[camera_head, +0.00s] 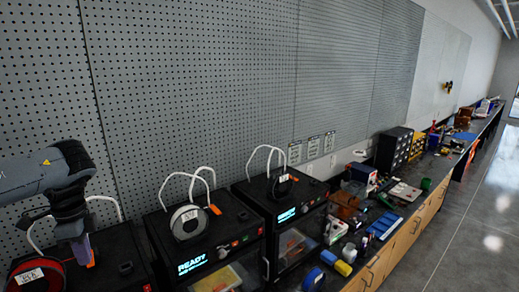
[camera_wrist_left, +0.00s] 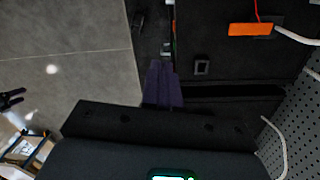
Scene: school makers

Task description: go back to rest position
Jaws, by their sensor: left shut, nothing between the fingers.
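My left arm comes in from the left in the head view. Its gripper (camera_head: 82,250) points down over the leftmost black 3D printer (camera_head: 122,262), close to a red spool (camera_head: 35,275). In the left wrist view the purple-grey fingers (camera_wrist_left: 163,86) are together with nothing between them. Black printer surfaces and an orange tab (camera_wrist_left: 250,29) show around them. I cannot tell whether the fingers touch the printer. My right gripper does not show in the head view.
Two more black printers, one with a grey spool (camera_head: 188,222) and a lit "READY" screen (camera_head: 192,262), stand to the right. White tubes arch above them. A pegboard wall (camera_head: 200,80) rises behind. Tools and bins crowd the bench beyond. The grey floor (camera_head: 465,235) at right is clear.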

